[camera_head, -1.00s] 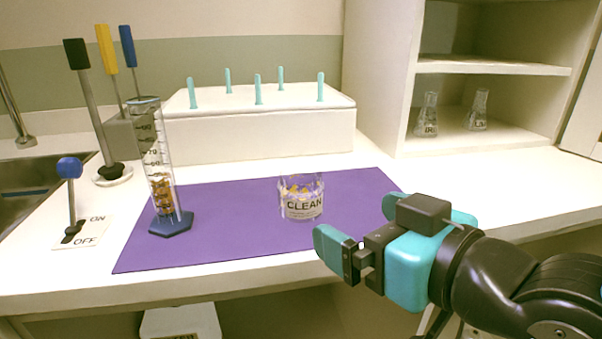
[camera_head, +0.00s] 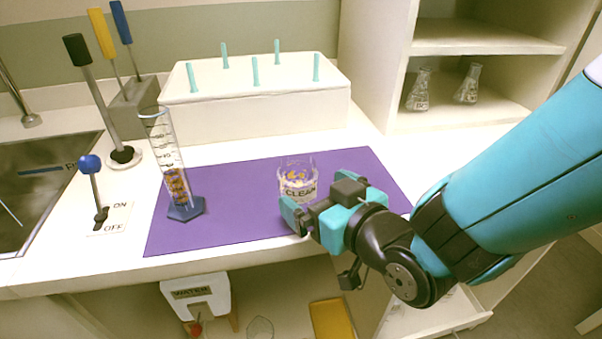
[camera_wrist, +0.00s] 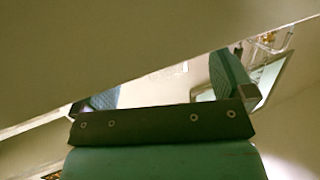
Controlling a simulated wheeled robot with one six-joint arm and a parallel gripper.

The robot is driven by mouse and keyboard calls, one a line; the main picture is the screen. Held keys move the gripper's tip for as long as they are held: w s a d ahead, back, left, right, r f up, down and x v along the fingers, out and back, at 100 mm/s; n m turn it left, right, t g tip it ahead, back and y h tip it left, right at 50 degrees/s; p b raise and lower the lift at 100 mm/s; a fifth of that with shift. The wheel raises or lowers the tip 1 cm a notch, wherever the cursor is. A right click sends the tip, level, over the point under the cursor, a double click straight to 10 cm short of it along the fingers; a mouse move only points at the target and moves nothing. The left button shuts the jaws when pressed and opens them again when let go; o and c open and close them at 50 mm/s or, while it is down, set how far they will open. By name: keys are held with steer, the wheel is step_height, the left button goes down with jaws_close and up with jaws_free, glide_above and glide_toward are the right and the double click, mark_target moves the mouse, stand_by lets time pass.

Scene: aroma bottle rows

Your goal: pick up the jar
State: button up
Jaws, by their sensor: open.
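My gripper (camera_head: 291,216) is just in front of the jar, low at the front edge of the mat, and hides part of the jar's lower right. In the wrist view my gripper (camera_wrist: 170,95) shows two teal fingers spread apart with nothing between them. A large pale surface covers much of that view. I cannot clearly make out the jar there.
A measuring cylinder (camera_head: 178,180) with orange pieces stands at the mat's left. A white box with teal pegs (camera_head: 255,115) is behind. A lever switch (camera_head: 95,195), tool stand (camera_head: 135,105) and sink (camera_head: 40,190) are left. Flasks (camera_head: 419,90) sit on the right shelf.

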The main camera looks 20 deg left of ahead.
mark_target(310, 189)
steer(key=x, duration=0.4)
steer(key=shift+f, duration=0.1)
steer(key=c, duration=1)
steer(key=shift+p, duration=0.3)
